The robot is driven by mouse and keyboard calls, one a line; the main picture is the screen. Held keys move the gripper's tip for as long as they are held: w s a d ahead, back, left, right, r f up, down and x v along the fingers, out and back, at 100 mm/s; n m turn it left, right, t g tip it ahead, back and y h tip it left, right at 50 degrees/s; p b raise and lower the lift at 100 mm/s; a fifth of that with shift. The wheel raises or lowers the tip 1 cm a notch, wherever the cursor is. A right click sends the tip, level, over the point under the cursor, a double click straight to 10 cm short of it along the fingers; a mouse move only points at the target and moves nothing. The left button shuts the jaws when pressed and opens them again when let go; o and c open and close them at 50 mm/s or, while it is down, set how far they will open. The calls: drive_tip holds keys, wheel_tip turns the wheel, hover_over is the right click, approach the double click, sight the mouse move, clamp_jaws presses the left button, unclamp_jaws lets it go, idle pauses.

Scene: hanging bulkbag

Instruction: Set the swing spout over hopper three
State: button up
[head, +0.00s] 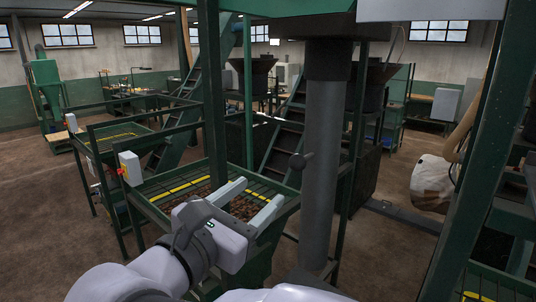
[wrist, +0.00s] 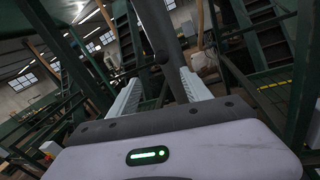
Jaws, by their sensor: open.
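The swing spout (head: 322,150) is a grey vertical tube hanging from a dark collar, right of centre in the head view. A dark handle with a knob (head: 300,162) sticks out from its left side. In the wrist view the spout (wrist: 155,25) rises beyond the fingers. My gripper (head: 263,190) is open and empty, left of the spout and a little below the handle, apart from both. The fingers also show in the wrist view (wrist: 160,78). Green gridded hoppers with yellow stripes stand at centre left (head: 150,196), further back left (head: 112,133) and bottom right (head: 490,292). I see no readable hopper numbers.
A green post (head: 213,100) stands close behind my gripper, and another (head: 475,150) slants at right. Green stairs (head: 285,135) rise behind the spout. Brown floor is open at far left.

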sight(293, 166)
drive_tip(key=b+x, duration=0.1)
drive_tip(key=x, duration=1.6)
drive_tip(key=shift+d+f, duration=0.1)
drive_tip(key=shift+f, duration=0.05)
clamp_jaws()
idle(0.4)
